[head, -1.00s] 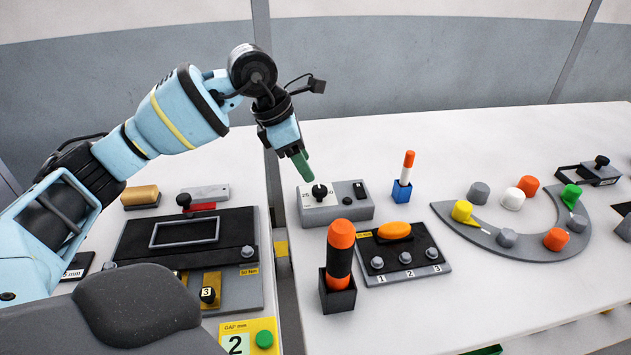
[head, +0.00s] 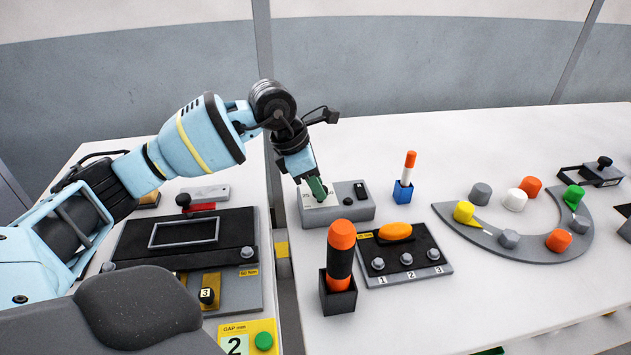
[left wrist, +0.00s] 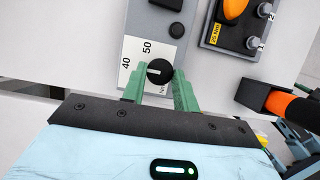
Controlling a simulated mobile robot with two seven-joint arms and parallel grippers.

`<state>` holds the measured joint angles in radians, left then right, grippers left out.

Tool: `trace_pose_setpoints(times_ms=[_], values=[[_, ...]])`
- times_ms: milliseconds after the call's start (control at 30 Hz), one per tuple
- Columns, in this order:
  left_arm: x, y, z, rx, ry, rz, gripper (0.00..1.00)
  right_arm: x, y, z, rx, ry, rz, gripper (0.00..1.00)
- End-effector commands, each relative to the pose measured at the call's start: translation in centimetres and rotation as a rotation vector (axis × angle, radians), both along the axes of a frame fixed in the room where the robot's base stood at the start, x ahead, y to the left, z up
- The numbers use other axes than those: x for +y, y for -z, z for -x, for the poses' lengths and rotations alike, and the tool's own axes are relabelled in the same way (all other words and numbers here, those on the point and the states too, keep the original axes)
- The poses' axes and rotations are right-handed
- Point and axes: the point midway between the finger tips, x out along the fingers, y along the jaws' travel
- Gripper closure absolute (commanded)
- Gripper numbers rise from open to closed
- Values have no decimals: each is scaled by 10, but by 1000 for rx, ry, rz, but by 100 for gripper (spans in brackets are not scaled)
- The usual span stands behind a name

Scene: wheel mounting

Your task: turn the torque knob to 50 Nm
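The torque knob is a small black round knob (left wrist: 159,72) with a white pointer line, on a grey box (head: 350,208) with a white scale plate (left wrist: 138,55). In the left wrist view, the labels 40 and 50 show beside the knob. The pointer line points left, to the 40 side rather than at the 50. My left gripper (head: 317,188) is over the plate; its green fingers (left wrist: 159,83) stand apart on either side of the knob. I cannot tell whether either finger touches it. In the head view, the fingers hide the knob. My right gripper is not in view.
The box also carries a black switch (head: 360,190) and a small black button (head: 347,201). An orange-and-black handle (head: 341,250) stands in a dark holder close in front. A black panel with an orange knob (head: 395,231) and a blue holder with a marker (head: 404,185) are to the right.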

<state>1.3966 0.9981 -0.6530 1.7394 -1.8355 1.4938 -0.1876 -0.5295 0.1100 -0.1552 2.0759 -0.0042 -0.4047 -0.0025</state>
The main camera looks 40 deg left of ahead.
Motion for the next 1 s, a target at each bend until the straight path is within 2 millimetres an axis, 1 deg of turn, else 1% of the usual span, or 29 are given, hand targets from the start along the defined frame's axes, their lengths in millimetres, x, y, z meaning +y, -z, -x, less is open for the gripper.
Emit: trace_pose_setpoints(times_ms=[33, 100, 167, 367, 567, 767, 1000], values=[[0, 0, 0, 0, 0, 0, 78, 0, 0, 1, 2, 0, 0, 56], [0, 0, 0, 0, 0, 0, 87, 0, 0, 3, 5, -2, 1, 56], [0, 0, 0, 0, 0, 0, 93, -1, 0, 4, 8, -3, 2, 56], [0, 0, 0, 0, 13, 0, 93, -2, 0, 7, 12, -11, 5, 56], [1, -1, -1, 0, 84, 1, 93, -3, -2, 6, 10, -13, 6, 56], [2, -2, -2, -1, 227, 1, 93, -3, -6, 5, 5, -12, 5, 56], [3, -1, -4, 0, 445, 1, 93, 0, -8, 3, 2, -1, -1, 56]])
